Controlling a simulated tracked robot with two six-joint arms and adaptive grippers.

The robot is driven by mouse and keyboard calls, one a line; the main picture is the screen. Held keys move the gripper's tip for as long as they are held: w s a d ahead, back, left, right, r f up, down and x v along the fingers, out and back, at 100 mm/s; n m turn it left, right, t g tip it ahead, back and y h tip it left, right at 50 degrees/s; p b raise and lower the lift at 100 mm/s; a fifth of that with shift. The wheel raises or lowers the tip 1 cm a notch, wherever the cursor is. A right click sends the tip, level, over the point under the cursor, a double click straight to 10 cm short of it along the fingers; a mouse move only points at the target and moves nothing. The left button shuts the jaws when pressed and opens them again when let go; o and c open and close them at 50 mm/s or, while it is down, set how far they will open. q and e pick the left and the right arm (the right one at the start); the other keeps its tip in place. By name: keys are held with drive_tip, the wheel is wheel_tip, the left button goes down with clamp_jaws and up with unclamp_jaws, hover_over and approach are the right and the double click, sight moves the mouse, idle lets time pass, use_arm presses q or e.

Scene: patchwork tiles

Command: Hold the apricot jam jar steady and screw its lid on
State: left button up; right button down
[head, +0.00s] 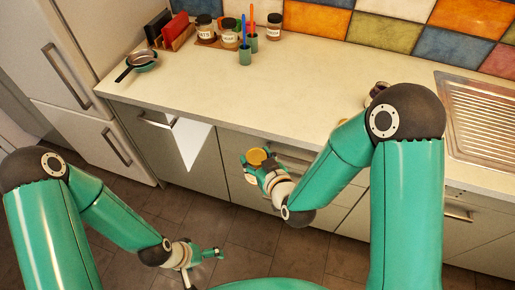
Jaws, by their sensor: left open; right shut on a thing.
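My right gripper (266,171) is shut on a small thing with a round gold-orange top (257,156). It holds this thing up in front of the counter's front edge, above the floor. It may be the apricot jam jar, but I cannot tell whether the round top is a lid or the open mouth. The gripper's fingers hide part of it. My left gripper (212,253) is open and empty, low over the floor, to the left of and below the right gripper, well apart from it. I cannot make out a separate lid.
A dark thing (378,90) is partly hidden behind my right arm. A white cloth (192,143) hangs at the front. The middle counter (250,95) is clear.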

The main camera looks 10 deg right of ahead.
drive_tip(key=shift+s+a+f+n+g+y, duration=0.25)
drive_tip(key=shift+s+f+n+g+y, duration=0.2)
drive_tip(key=shift+n+y, duration=0.35)
drive_tip(key=shift+s+a+f+n+g+y, duration=0.3)
drive_tip(key=shift+s+n+y, duration=0.2)
drive_tip(key=shift+n+y, duration=0.3)
drive_tip(key=shift+s+a+f+n+g+y, duration=0.25)
drive_tip(key=shift+s+n+g+y, duration=0.25)
drive_tip(key=shift+n+y, duration=0.25)
